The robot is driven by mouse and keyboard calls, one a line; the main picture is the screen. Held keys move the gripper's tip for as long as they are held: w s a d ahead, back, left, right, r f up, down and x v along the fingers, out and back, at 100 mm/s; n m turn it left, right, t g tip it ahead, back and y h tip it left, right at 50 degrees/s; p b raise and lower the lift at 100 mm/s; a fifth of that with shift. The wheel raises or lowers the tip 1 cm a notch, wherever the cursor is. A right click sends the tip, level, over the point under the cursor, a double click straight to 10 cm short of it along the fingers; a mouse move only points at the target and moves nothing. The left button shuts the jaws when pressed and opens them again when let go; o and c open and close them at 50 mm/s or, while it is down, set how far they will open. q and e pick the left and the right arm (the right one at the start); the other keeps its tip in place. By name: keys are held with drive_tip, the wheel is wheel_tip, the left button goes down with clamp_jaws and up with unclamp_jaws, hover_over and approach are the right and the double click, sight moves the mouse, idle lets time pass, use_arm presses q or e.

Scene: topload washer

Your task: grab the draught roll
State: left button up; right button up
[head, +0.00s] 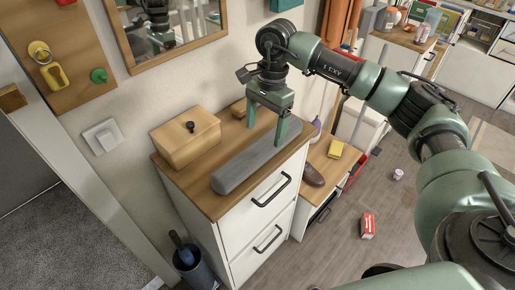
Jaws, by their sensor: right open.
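The draught roll (246,169) is a long grey padded roll lying on the wooden top of a white drawer cabinet (226,204), along its front side. My right gripper (265,136) is open and points down over the far half of the roll. One finger shows beyond the roll's back edge, and the other overlaps the roll in the picture. I cannot tell whether either finger touches it. My left gripper is not in view.
A wooden box with a dark knob (184,138) stands on the cabinet behind the roll. A red box (368,225) lies on the floor. A dark bin (196,268) stands left of the cabinet.

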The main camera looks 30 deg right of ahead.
sight(262, 144)
drive_tip(key=shift+d+f, duration=0.1)
drive_tip(key=shift+f, duration=0.3)
drive_tip(key=f+p, duration=0.2)
drive_tip(key=f, duration=0.1)
drive_tip(key=a+f+p, duration=0.1)
drive_tip(key=f, duration=0.1)
drive_tip(key=shift+w+f, duration=0.1)
drive_tip(key=shift+f, duration=0.75)
clamp_jaws()
